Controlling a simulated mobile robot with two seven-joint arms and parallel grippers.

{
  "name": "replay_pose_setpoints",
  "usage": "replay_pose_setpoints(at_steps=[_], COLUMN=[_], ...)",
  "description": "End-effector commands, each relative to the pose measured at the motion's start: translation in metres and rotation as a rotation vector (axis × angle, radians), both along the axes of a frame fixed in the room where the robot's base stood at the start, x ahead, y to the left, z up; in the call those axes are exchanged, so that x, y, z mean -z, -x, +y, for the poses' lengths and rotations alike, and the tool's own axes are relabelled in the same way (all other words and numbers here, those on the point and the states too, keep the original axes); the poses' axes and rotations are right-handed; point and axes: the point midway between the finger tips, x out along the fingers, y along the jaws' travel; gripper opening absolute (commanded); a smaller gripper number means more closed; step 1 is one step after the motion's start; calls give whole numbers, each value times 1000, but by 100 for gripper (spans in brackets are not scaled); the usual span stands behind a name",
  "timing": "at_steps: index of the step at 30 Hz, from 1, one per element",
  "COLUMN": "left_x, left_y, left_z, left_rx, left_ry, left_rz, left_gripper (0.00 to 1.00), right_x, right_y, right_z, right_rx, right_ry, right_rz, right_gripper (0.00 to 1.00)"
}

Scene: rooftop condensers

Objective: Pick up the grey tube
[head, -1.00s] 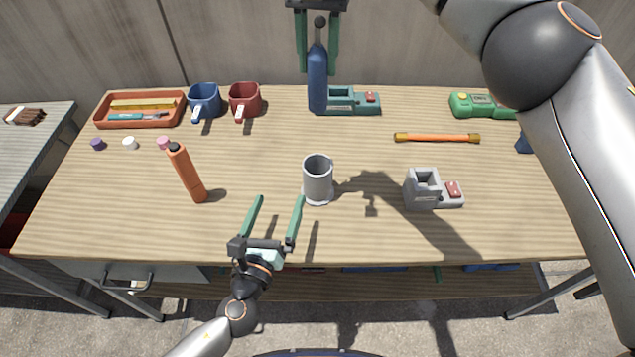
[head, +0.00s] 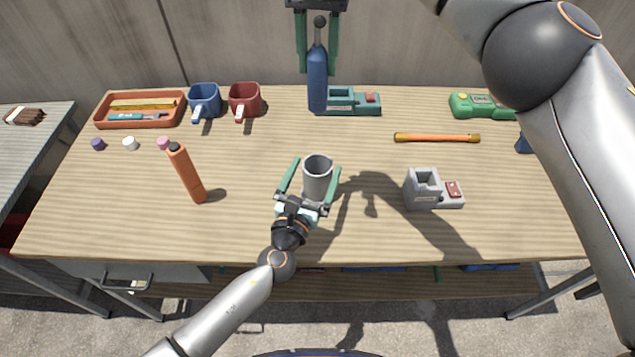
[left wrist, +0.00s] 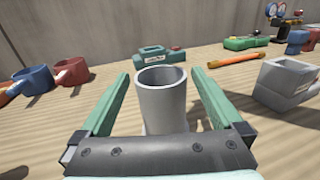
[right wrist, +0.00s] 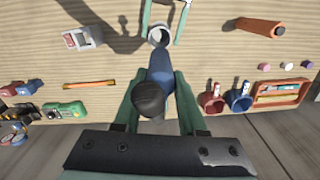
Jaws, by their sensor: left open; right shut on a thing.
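The grey tube (head: 318,177) stands upright on the wooden table, open end up. My left gripper (head: 313,170) is open, with one finger on each side of the tube. In the left wrist view the tube (left wrist: 163,98) stands between the two green fingers, with a visible gap on each side; its base is hidden by the gripper. My right gripper (head: 318,45) is at the back of the table, shut on a dark blue bottle-like thing (head: 318,85) with a dark round top. That blue thing (right wrist: 161,65) also shows between the fingers in the right wrist view.
An orange cylinder (head: 187,173) stands to the left. A teal holder (head: 350,101), a red mug (head: 245,99) and a blue mug (head: 204,101) are at the back. An orange rod (head: 437,138) lies at the right.

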Motion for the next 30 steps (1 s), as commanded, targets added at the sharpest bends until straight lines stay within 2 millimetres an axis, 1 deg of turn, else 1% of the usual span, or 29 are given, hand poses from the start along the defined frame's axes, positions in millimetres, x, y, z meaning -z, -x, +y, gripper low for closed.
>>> replay_pose_setpoints(at_steps=[1, 4, 8, 13, 14, 30], left_x=[-1, 0, 0, 0, 0, 0], left_y=[-8, -17, -21, -21, -21, -21], left_z=[-3, -6, -7, -7, -7, -7], left_rx=[0, 1, 1, 1, 1, 0], left_ry=[-1, -2, -1, 0, 0, -1], left_rz=[-1, -1, 0, 0, 0, 1], left_gripper=[100, 100, 100, 100, 98, 37], right_x=[-1, -1, -1, 0, 0, -1], right_y=[0, 0, 0, 0, 0, 0], right_z=[0, 0, 0, 0, 0, 0], right_rx=[0, 0, 0, 0, 0, 0], right_ry=[0, 0, 0, 0, 0, 0], right_rz=[-1, -1, -1, -1, -1, -1], right_gripper=[0, 0, 0, 0, 0, 0])
